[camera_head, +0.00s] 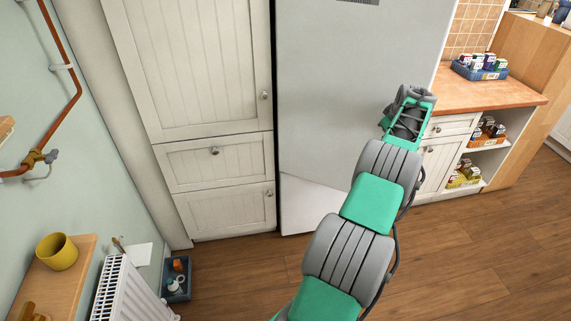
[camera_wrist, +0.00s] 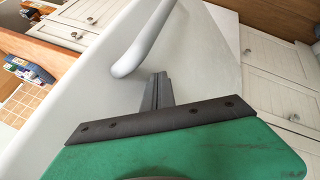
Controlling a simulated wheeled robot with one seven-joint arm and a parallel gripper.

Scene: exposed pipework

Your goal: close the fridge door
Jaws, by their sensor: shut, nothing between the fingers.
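The fridge is tall and pale, between the cream cupboards and the counter. Its large upper door (camera_head: 345,95) is plain grey-white, with a slanting lower edge above a lighter white lower front (camera_head: 306,205). The pictures do not show clearly how far the door stands out. In the wrist view the door face (camera_wrist: 205,75) fills the middle, with its long pale handle (camera_wrist: 145,40) near one edge. My gripper (camera_wrist: 157,78) is shut and empty, pointing at the door face beside the handle's end; contact cannot be told. In the head view my arm hides the fingertips.
Cream cupboards (camera_head: 200,75) adjoin the fridge on the left. A wood-topped counter (camera_head: 485,94) with a blue crate (camera_head: 480,70) and open shelves stands to the right. A white radiator (camera_head: 130,290) and a dark bin (camera_head: 177,280) are at lower left. Wooden floor (camera_head: 480,250) is clear at right.

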